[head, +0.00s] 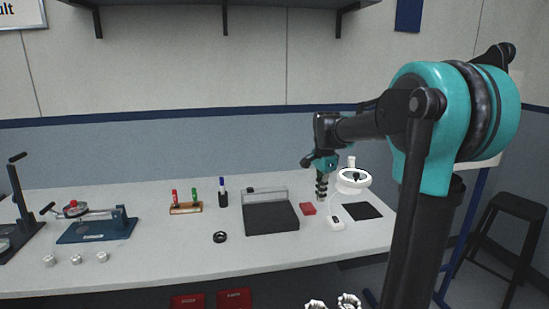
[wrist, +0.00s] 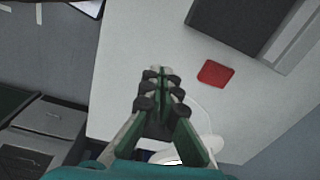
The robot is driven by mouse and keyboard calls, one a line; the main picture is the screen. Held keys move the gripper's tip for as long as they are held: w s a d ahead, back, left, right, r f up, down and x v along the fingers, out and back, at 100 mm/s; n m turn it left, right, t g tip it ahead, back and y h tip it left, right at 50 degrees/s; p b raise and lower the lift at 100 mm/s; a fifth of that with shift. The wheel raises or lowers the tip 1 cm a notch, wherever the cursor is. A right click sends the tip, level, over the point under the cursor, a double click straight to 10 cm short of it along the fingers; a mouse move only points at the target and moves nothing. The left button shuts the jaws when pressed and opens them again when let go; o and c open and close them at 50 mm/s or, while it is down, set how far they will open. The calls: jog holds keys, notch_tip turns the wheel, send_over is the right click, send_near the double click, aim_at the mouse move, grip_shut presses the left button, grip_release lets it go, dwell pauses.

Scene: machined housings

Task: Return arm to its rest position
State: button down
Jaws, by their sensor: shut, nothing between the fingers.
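My gripper (head: 321,188) hangs pointing down over the right part of the workbench, at the end of my teal and black arm. In the wrist view my gripper (wrist: 158,75) has its fingers together with nothing between them. In the head view it is close to the left of a white ring-shaped lamp or magnifier (head: 342,184). A red block (head: 308,209) lies on the bench near it; it also shows in the wrist view (wrist: 215,74), apart from the fingers.
A dark tray (head: 270,218) with a clear back panel, a black mat (head: 362,211), a white device (head: 336,224), a marker rack (head: 186,208) and a blue fixture (head: 97,228) stand on the workbench (head: 180,255). A black stool (head: 512,210) is at right. A shelf (head: 225,5) hangs above.

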jog(key=s+d+f+n+t, duration=0.1)
jog(key=s+f+n, duration=0.6)
jog(key=s+f, duration=0.2)
jog(key=s+d+f+n+t, duration=0.2)
jog(key=s+f+n, duration=0.4)
jog(key=s, duration=0.8)
notch_tip(320, 180, down, 4)
jog(key=shift+s+d+r+n+t, duration=0.1)
jog(key=shift+s+d+n+t, duration=0.05)
jog(key=shift+s+n+t, duration=0.2)
